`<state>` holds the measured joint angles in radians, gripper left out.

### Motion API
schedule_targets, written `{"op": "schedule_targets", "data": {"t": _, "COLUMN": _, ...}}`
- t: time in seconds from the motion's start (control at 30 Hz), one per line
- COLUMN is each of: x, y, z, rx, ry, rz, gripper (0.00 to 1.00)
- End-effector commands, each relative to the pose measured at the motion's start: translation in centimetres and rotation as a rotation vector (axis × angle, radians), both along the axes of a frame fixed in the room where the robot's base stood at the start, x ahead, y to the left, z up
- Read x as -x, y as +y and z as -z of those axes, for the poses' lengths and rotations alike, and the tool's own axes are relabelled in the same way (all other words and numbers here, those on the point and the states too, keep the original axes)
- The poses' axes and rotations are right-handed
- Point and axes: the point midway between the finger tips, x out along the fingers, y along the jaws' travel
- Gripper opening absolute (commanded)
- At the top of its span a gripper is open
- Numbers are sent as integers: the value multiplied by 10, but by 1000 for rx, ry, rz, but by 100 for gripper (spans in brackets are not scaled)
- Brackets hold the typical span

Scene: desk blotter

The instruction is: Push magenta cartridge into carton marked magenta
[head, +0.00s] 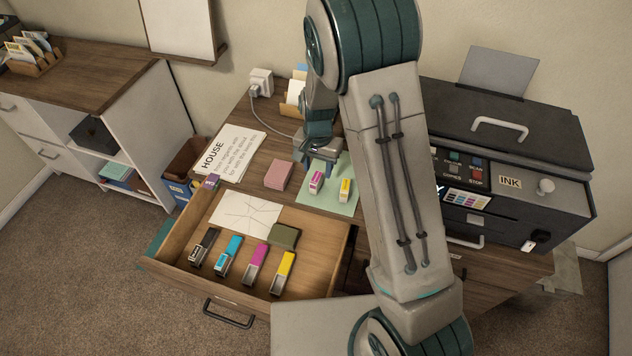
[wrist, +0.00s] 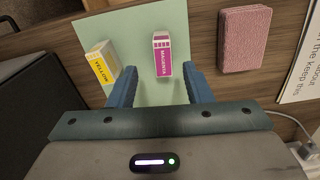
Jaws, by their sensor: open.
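The magenta cartridge (head: 317,182), a small white block with a magenta label reading MAGENTA, rests on the green blotter; it also shows in the wrist view (wrist: 162,57). My gripper (head: 319,160) is open above the blotter. In the wrist view its two fingers (wrist: 160,84) point to either side of the cartridge's near end, with gaps between. I cannot tell whether the tips are down at its height. The magenta carton (head: 258,262) lies in the open drawer, between the cyan and yellow ones, its lower end grey and open-looking. Its marking is too small to read.
A yellow cartridge (head: 346,190) sits right of the magenta one on the blotter (head: 328,201). A pink pad (head: 278,176) lies left of it. The open drawer (head: 175,262) also holds black, cyan and yellow cartons, paper and an olive block (head: 284,236). The printer (head: 510,190) stands right.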

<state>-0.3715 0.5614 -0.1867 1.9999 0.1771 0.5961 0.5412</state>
Motion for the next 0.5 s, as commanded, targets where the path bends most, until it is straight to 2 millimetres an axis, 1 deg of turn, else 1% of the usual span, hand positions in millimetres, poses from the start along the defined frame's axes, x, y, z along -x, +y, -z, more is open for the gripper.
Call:
{"op": "schedule_targets", "data": {"t": 0.17, "x": 0, "y": 0, "z": 11, "rx": 0, "ry": 1, "rz": -1, "gripper": 45}}
{"op": "schedule_targets", "data": {"t": 0.4, "x": -1, "y": 4, "z": 43, "rx": 1, "ry": 3, "rz": -1, "gripper": 45}}
{"op": "schedule_targets", "data": {"t": 0.5, "x": -1, "y": 4, "z": 52, "rx": 0, "ry": 1, "rz": -1, "gripper": 45}}
